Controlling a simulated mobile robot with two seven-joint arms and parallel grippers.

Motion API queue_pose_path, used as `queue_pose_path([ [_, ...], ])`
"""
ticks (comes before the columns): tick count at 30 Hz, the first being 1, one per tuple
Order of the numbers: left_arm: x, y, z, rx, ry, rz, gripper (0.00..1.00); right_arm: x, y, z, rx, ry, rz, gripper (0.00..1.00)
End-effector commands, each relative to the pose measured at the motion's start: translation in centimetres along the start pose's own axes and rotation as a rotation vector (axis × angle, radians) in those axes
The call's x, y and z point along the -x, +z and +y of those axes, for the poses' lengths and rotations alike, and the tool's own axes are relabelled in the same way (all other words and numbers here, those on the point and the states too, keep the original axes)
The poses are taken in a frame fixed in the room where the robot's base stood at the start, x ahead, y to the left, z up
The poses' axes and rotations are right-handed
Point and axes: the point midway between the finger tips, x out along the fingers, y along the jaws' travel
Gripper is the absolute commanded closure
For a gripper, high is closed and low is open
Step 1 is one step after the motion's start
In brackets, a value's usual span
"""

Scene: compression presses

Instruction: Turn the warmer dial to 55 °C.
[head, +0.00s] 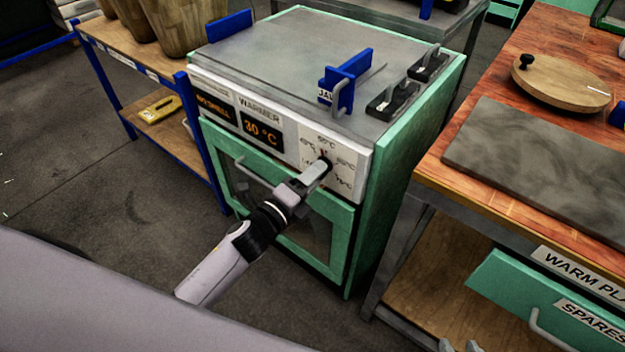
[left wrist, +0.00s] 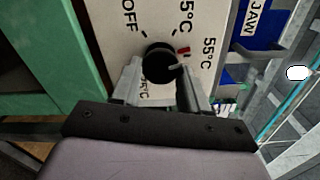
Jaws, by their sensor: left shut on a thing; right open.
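The warmer (head: 280,110) is a green cabinet with a white front panel, and its display (head: 262,134) reads 30 °C. Its black round dial (head: 325,165) is on the right of the panel, ringed by temperature labels. My left gripper (head: 318,176) is shut on the dial from the front. In the left wrist view the dial (left wrist: 158,58) sits between the fingertips (left wrist: 160,75), which hide part of it. A red mark (left wrist: 183,51) shows at its edge on the side of the 55 °C label (left wrist: 209,54). My right gripper (head: 459,346) barely shows at the bottom edge, open.
A door handle (head: 252,172) crosses the warmer's front below the panel. A blue bracket (head: 345,82) and black clamps stand on its top. A wooden bench (head: 480,190) with a grey plate (head: 540,165) is at right. A blue-framed shelf (head: 150,60) stands at left.

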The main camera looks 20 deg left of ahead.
Motion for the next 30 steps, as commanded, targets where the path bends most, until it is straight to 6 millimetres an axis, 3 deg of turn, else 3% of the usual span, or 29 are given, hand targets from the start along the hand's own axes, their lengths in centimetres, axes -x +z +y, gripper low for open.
queue_pose_path([
  [12,0.06,-0.03,0.27,-0.232,0.002,0.001,0.86,-0.79,0.76,0.07,0.002,0.0,0.003,0.57],
  [30,0.05,0.01,0.21,-0.28,0.002,0.001,0.86,-0.88,0.88,0.1,0.001,0.001,0.004,0.57],
])
